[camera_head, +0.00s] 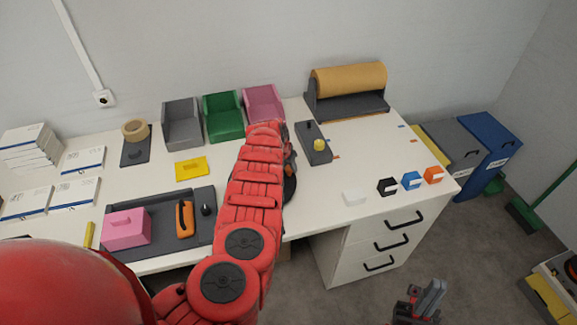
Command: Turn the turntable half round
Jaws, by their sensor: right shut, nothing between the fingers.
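The turntable (290,187) is a dark round disc on the white table, mostly hidden behind my red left arm; only its right edge shows. My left gripper (289,152) is at the far end of that arm, over or beside the disc. Its fingers are largely hidden by the arm, so I cannot tell whether they touch anything. My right gripper (429,299) is low at the bottom right, in front of the drawers and away from the table top. It is shut and empty.
Grey, green and pink bins (223,124) stand at the back. A brown roll (348,79) sits on a dark holder at right. A grey box with a yellow knob (318,144) is right of the disc. A dark tray (195,202) lies left. Several small blocks line the right front edge.

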